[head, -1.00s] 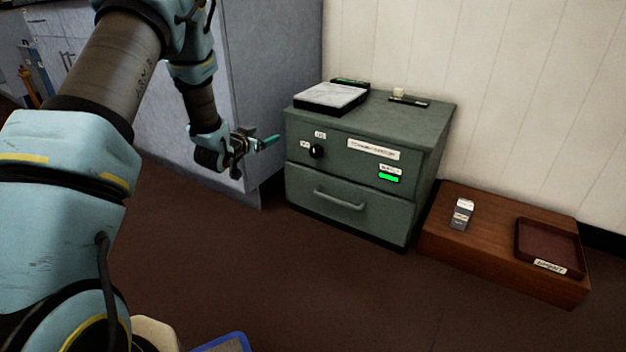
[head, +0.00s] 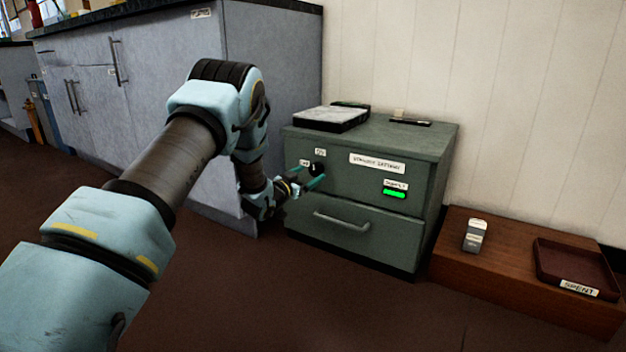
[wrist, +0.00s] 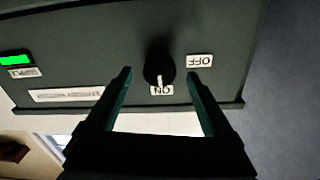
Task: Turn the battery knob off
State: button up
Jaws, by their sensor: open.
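The black battery knob (head: 318,168) is on the upper left of the green cabinet's front. It also shows in the wrist view (wrist: 159,68), where its white mark points at the ON label (wrist: 161,90). The OFF label (wrist: 200,61) is beside the knob, to its right in that view. My gripper (head: 314,177) is open, with its teal fingers close in front of the cabinet. In the wrist view my gripper (wrist: 163,80) has one fingertip on each side of the knob, with gaps between. I cannot tell whether the tips reach the knob's depth.
The green cabinet (head: 285,205) has a lit green indicator (head: 394,194) and a drawer handle (head: 341,221). A low wooden box (head: 490,290) at right bears a grey-white battery-like block (head: 475,235) and a tray labelled SPENT (head: 580,268). A grey cupboard (head: 275,90) stands close at left.

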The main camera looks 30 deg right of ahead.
aim_at(316, 170)
jog(key=shift+b+x, duration=0.4)
jog(key=shift+x, duration=1.05)
jog(key=shift+c, duration=0.3)
jog(key=c, duration=1.3)
